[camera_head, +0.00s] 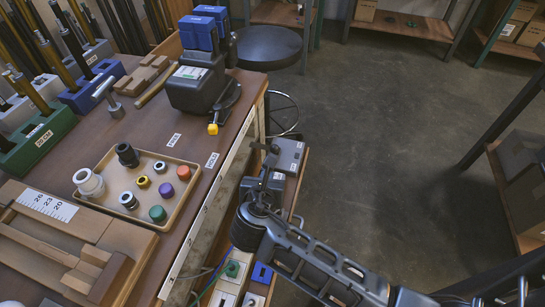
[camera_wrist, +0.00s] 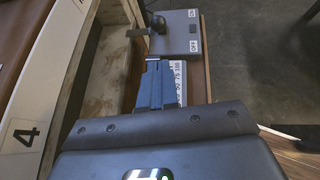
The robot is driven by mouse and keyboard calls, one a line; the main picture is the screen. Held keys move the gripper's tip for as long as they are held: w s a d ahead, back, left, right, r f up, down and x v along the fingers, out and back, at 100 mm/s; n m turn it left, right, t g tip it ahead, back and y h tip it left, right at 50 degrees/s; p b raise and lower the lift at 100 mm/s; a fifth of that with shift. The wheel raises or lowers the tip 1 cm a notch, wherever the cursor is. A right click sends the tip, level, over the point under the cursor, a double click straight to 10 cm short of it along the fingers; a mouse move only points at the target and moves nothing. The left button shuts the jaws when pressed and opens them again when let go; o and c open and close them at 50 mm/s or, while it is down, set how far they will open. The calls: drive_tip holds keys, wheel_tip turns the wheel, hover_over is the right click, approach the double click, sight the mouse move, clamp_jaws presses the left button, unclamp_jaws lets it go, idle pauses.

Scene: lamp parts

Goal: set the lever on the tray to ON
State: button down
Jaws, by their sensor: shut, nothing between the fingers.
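The lever sits on a grey box (camera_head: 291,154) on the narrow side tray (camera_head: 300,179) beside the bench. In the wrist view the box (camera_wrist: 180,42) has ON and OFF labels along its right side, ON farther away. The dark lever knob (camera_wrist: 157,22) is near the box's left side, closer in the picture to the ON label; its exact setting is hard to tell. My gripper (camera_head: 270,163) is over the tray near the box. In the wrist view its blue-grey fingers (camera_wrist: 157,68) are shut and empty, just on the near side of the box. Contact cannot be told.
A wooden parts tray (camera_head: 176,212) with several caps and rings lies on the bench. A dark machine (camera_head: 196,88) stands behind it. A numbered strip (camera_wrist: 181,85) lies beside my fingers. A blue part (camera_head: 262,273) is at the near end. Open floor is to the right.

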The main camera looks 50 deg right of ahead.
sight(275, 150)
drive_tip(key=shift+w+d+r, duration=0.1)
drive_tip(key=shift+w+d, duration=0.15)
drive_tip(key=b+x, duration=0.1)
drive_tip(key=x, duration=0.9)
drive_tip(key=shift+r, duration=0.15)
idle(0.4)
drive_tip(key=shift+w+d+r+p, duration=0.1)
drive_tip(key=shift+r+p, duration=0.05)
drive_tip(key=shift+p, duration=0.3)
drive_tip(key=shift+r+p, duration=0.1)
drive_tip(key=shift+p, duration=0.2)
